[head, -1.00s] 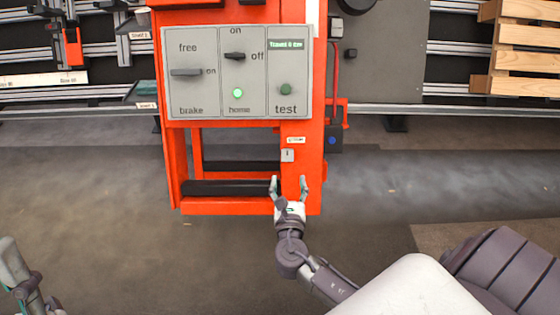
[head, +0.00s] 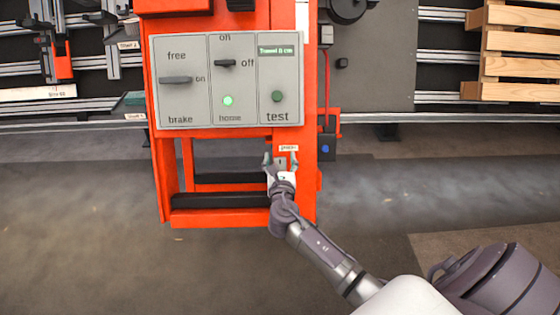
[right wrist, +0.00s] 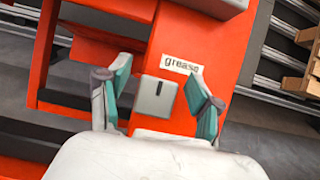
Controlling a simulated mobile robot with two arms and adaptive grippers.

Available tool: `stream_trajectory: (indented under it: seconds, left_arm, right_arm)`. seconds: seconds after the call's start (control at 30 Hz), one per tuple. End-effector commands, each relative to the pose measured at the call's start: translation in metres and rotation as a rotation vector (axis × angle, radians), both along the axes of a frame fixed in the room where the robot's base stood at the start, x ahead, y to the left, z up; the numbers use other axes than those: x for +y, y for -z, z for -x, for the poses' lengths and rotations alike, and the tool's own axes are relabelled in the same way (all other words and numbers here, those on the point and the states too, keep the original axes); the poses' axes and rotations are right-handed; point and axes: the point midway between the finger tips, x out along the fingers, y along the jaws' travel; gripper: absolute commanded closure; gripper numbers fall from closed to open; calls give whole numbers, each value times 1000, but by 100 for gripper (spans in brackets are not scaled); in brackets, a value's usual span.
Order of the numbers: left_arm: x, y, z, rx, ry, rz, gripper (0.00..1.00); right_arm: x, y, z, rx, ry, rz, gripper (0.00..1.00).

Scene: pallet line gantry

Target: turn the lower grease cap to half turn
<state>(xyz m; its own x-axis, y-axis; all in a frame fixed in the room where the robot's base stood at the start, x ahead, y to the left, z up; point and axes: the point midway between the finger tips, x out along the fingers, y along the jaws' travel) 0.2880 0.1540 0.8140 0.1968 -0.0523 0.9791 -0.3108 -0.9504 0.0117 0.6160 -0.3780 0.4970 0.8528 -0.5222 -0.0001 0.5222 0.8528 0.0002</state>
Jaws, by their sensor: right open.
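The grease cap (right wrist: 155,98) is a small grey square with a dark slot mark, below a white "grease" label (right wrist: 183,65) on the orange frame. In the right wrist view it sits between the open fingers of my right gripper (right wrist: 157,105), with a gap to each finger. In the head view the cap (head: 281,162) is partly hidden by my right gripper (head: 281,164), which is at the frame's right post. I see only one grease cap. My left gripper is not in view.
A grey control panel (head: 194,120) with brake, home and test controls is above the cap. A small black box with a blue button (head: 326,148) hangs to the right of the post. Dark horizontal bars (head: 215,202) cross the frame's lower opening.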

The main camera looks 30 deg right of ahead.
Motion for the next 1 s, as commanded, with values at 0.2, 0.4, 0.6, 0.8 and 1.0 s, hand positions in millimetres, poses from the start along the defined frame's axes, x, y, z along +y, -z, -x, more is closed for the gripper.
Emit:
stream_trajectory:
  seconds: [0.2, 0.4, 0.6, 0.8, 1.0]
  left_arm:
    - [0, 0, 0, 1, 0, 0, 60]
    - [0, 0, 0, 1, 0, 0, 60]
    - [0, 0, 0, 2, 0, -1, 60]
    - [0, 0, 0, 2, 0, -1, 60]
    - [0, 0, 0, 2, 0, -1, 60]
  right_arm:
    - [0, 0, 0, 0, 0, 0, 57]
    - [0, 0, 0, 0, 0, 0, 90]
    - [0, 0, 0, -3, 4, -5, 96]
    - [0, 1, 1, -28, 31, -49, 96]
    - [-1, 1, 2, -88, 91, -147, 96]
